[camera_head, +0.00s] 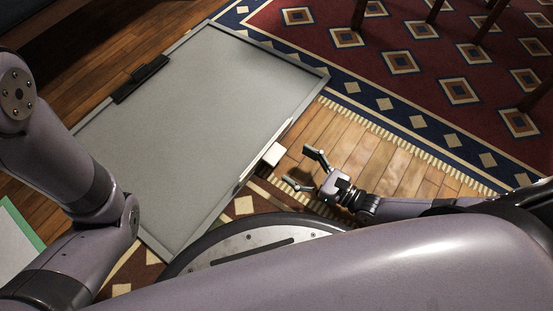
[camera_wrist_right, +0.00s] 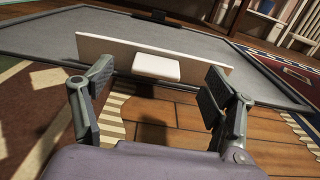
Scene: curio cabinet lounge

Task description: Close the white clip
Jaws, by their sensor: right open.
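The white clip (camera_head: 272,154) is on the right-hand edge of a large grey board in the head view. In the right wrist view the clip shows as a long upright white plate (camera_wrist_right: 110,50) with a small white block (camera_wrist_right: 157,67) sticking out towards me. My right gripper (camera_head: 301,168) is open and empty, just right of the clip, with its fingers pointing at it. In the wrist view the two fingertips (camera_wrist_right: 158,82) stand on either side of the white block, apart from it. My left gripper is out of view; only my left arm shows.
The grey board (camera_head: 210,100) lies low over the floor, with a black clip (camera_head: 141,79) on its far left edge. A patterned red and blue rug (camera_head: 420,80) with furniture legs is at the upper right. Bare wooden floor (camera_head: 345,135) lies around my right gripper.

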